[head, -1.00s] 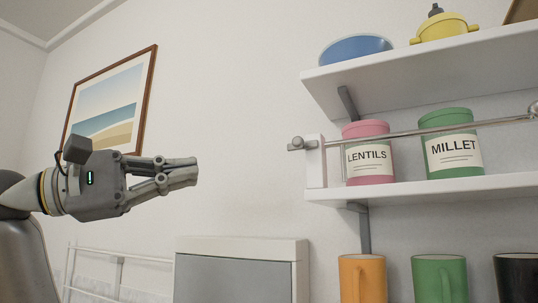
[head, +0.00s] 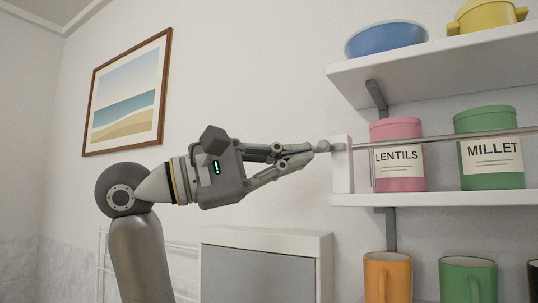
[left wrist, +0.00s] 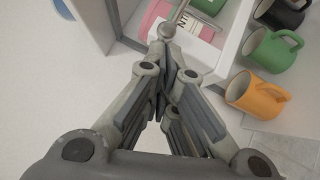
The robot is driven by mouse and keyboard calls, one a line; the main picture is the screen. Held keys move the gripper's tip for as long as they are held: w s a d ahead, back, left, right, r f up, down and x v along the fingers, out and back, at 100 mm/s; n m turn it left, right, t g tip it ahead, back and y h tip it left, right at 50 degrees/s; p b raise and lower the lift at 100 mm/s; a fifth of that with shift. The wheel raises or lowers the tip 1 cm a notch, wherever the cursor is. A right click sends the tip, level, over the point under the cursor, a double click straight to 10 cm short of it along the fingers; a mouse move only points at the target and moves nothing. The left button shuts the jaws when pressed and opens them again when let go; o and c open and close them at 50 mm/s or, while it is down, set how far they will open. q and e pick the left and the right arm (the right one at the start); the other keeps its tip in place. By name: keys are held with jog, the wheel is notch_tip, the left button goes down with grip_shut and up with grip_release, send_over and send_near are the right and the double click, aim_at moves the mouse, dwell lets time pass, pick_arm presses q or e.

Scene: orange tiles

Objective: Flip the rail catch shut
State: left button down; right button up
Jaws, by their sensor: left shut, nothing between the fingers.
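A thin metal rail (head: 445,139) runs across the front of the middle shelf. At its left end a small grey round-ended piece (head: 323,146), which looks like the catch, sticks out left of the white end post (head: 342,165). Its lie, open or shut, is hard to tell. My left gripper (head: 308,154) is shut and empty, its fingertips just left of this piece, touching or almost so. In the left wrist view the round knob (left wrist: 167,30) shows just beyond the fingertips (left wrist: 172,48). My right gripper is not in view.
Behind the rail stand a pink LENTILS tin (head: 397,170) and a green MILLET tin (head: 489,165). Mugs, orange (head: 388,278) and green (head: 467,280), are below. A blue bowl (head: 385,39) is on the upper shelf (head: 450,62). The wall left of the post is free.

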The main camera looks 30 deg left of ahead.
aim_at(339, 151)
pick_arm(q)
jog(key=shift+d, duration=0.2)
jog(key=shift+w, duration=0.1)
jog(key=shift+d, duration=1.55)
jog(key=shift+w+a, duration=0.1)
